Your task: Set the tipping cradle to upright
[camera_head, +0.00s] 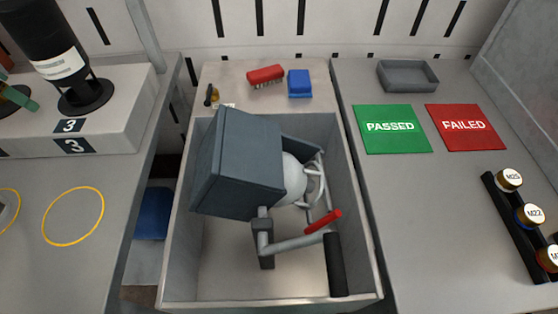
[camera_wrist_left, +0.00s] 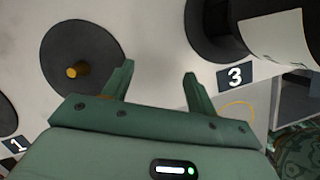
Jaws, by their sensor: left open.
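The tipping cradle stands in an open grey bin (camera_head: 172,240) in the middle of the head view. Its blue-grey box (camera_head: 240,165) is tilted, and a white rounded part (camera_head: 293,178) shows at its right side. A grey lever (camera_head: 290,243) with a red part (camera_head: 322,221) lies in front, near a black cylinder (camera_head: 336,265). My left gripper (camera_wrist_left: 158,78) is open and empty in the left wrist view, with green fingers over the numbered bench. Only a bit of it shows at the left edge of the head view, far from the cradle. My right gripper is not in view.
A black cylinder on a round base (camera_head: 50,50) stands on the left step. A red brush (camera_head: 266,75) and blue block (camera_head: 299,83) lie behind the bin. At right are a green PASSED mat (camera_head: 392,140), a red FAILED mat (camera_head: 478,140), a grey tray (camera_head: 407,84) and capped jars (camera_head: 529,216).

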